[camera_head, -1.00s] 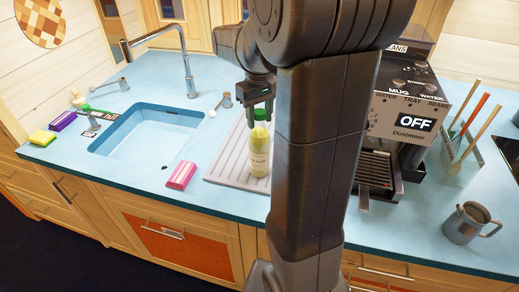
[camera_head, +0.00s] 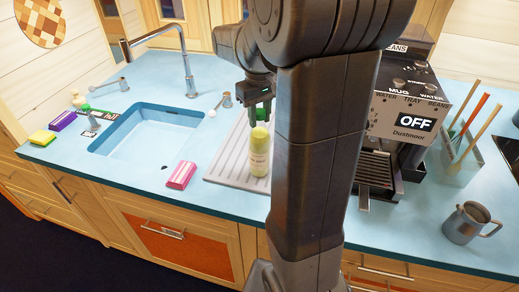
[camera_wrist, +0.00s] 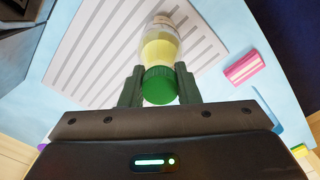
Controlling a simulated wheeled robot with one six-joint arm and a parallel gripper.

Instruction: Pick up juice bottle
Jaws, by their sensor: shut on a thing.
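The juice bottle (camera_head: 258,157) is yellow with a pale label and a green cap. It stands near upright over the grey ribbed drainboard (camera_head: 226,168), right of the sink. My gripper (camera_head: 261,116) is above it, its fingers closed on the green cap. In the wrist view my gripper (camera_wrist: 159,88) has a finger on each side of the cap, and the yellow bottle (camera_wrist: 160,45) extends away beyond it. I cannot tell whether the bottle's base touches the drainboard.
A pink-and-white packet (camera_head: 181,175) lies on the blue counter left of the drainboard. The sink (camera_head: 148,135) and tap (camera_head: 187,62) are further left. A coffee machine (camera_head: 402,110) stands to the right, with a metal jug (camera_head: 465,222) beyond it.

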